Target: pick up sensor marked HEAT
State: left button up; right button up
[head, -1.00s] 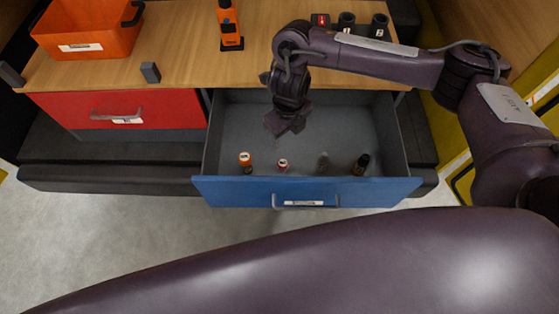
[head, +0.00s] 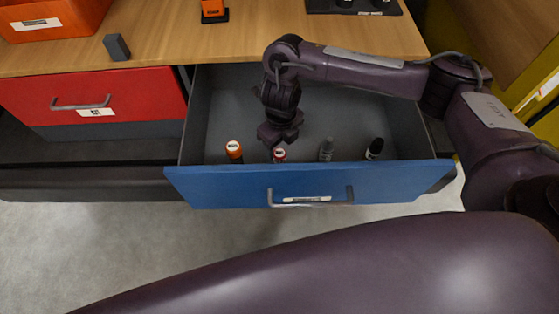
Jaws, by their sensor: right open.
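Several small sensors stand in a row just behind the front of the open blue drawer (head: 220,187): an orange one (head: 235,152), a red one with a pale top (head: 279,155), a grey one (head: 326,149) and a black one (head: 374,149). Their top labels are too small to read, so I cannot tell which is marked HEAT. My right gripper (head: 279,137) is open inside the drawer, pointing down, just behind the red sensor. I cannot tell whether it touches that sensor. My left gripper is not in view.
A closed red drawer (head: 140,90) is at the left. On the wooden worktop (head: 170,45) are an orange bin (head: 80,14), a small grey block (head: 117,47), an orange device (head: 213,9) and a black holder (head: 385,8). The drawer's back right is clear.

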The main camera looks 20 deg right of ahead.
aim_at(279, 153)
notch_tip(279, 153, down, 6)
jog(key=shift+s+a+f, duration=0.1)
jog(key=shift+s+a, duration=0.05)
jog(key=shift+c, duration=0.5)
jog(key=c, duration=1)
jog(key=shift+r, duration=0.2)
